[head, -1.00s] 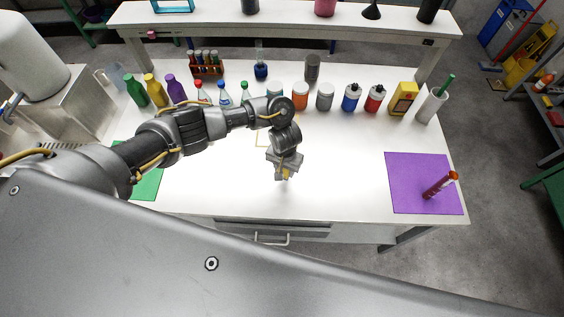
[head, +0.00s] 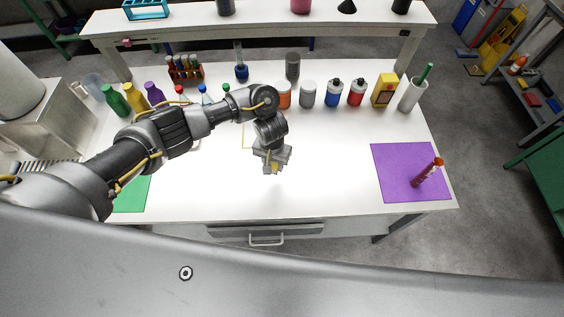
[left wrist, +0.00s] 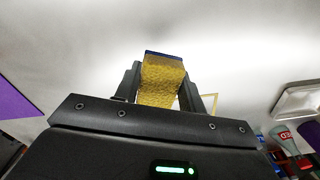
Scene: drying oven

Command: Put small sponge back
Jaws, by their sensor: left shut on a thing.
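My left gripper (head: 272,164) is shut on the small sponge (left wrist: 162,82), a yellow block with a dark blue end, held between both fingers in the left wrist view. In the head view only a bit of yellow sponge (head: 274,168) shows between the fingers, over the middle of the white table. A thin yellow outline (head: 244,137) is on the table just behind and left of the gripper, partly hidden by my arm. It also shows in the left wrist view (left wrist: 211,102), to the right of the sponge. My right gripper is not in view.
A row of bottles and jars, with a yellow box (head: 384,90), stands along the back of the table (head: 320,165). A purple mat (head: 398,178) with a red bottle (head: 427,172) is at right, a green mat (head: 132,196) at left. The front middle is clear.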

